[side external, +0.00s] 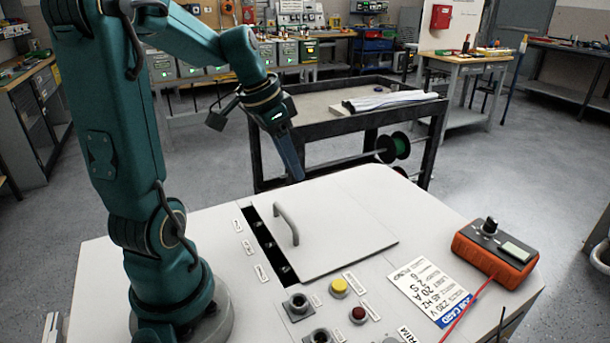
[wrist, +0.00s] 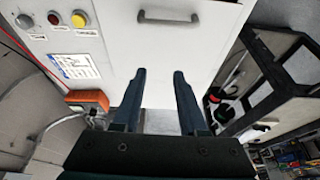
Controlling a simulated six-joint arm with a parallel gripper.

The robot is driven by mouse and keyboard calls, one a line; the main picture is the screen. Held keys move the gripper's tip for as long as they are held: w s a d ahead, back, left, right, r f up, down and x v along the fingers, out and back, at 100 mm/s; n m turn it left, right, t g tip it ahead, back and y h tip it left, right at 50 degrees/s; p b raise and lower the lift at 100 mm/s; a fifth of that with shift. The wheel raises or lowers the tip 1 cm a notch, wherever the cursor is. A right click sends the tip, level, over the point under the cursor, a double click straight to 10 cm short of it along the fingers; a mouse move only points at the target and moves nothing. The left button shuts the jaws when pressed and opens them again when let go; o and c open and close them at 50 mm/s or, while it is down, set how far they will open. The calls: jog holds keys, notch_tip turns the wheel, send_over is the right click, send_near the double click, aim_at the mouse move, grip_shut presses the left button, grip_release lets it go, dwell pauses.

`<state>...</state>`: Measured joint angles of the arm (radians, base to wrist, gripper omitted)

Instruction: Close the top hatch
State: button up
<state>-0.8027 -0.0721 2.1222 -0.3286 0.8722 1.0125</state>
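The top hatch (side external: 345,225) is a flat pale panel on the white cabinet top. A dark open slot (side external: 265,240) shows along its left side, with several metal terminals inside. A grey bar handle (side external: 287,223) stands near the hatch's left edge; it also shows at the top of the wrist view (wrist: 168,18). My gripper (side external: 298,178) points down near the hatch's far edge, apart from the handle. In the wrist view its two fingers (wrist: 159,73) are spread with nothing between them, over the hatch panel (wrist: 195,50).
A job card (side external: 435,290) and an orange box (side external: 494,252) with a red lead lie to the right. A dark cart (side external: 340,125) stands behind the cabinet.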

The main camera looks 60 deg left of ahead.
jog(key=m, duration=0.4)
jog(key=m+g, duration=0.6)
jog(key=m, duration=0.8)
send_over(286, 213)
jog(key=w, duration=0.1)
notch_tip(286, 213, down, 6)
jog(key=shift+s+f, duration=0.2)
jog(key=shift+f, duration=0.85)
jog(key=shift+s+f, duration=0.15)
jog(key=shift+f, duration=0.9)
grip_shut()
